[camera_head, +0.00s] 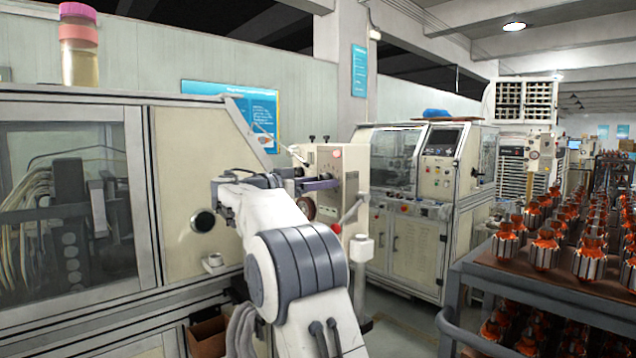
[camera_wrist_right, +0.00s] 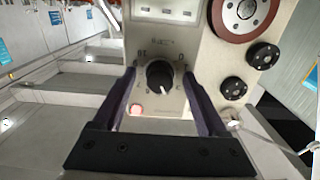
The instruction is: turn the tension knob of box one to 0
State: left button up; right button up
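The cream tension box (camera_head: 326,158) stands in the middle of the head view, partly hidden by my right arm. In the right wrist view its panel (camera_wrist_right: 172,126) fills the middle, with a round black knob (camera_wrist_right: 160,75). The knob's white pointer line points down and slightly right. Small marks surround the knob, too small to read surely. My right gripper (camera_wrist_right: 161,80) is open, one finger on each side of the knob; I cannot tell whether they touch it. In the head view the right gripper (camera_head: 318,184) is at the box's front. My left gripper is not in view.
A cream machine (camera_head: 190,165) stands left. A rack of armatures (camera_head: 545,270) stands right.

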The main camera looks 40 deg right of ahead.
grip_shut()
jog(key=shift+n, duration=0.4)
jog(key=n, duration=0.6)
jog(key=n+p, duration=0.1)
jog(key=n, duration=0.5)
jog(key=n+p, duration=0.1)
jog(key=n, duration=0.5)
jog(key=shift+r, duration=0.25)
jog(key=shift+n+p, duration=0.85)
jog(key=shift+n, duration=0.55)
jog(key=shift+f, duration=0.1)
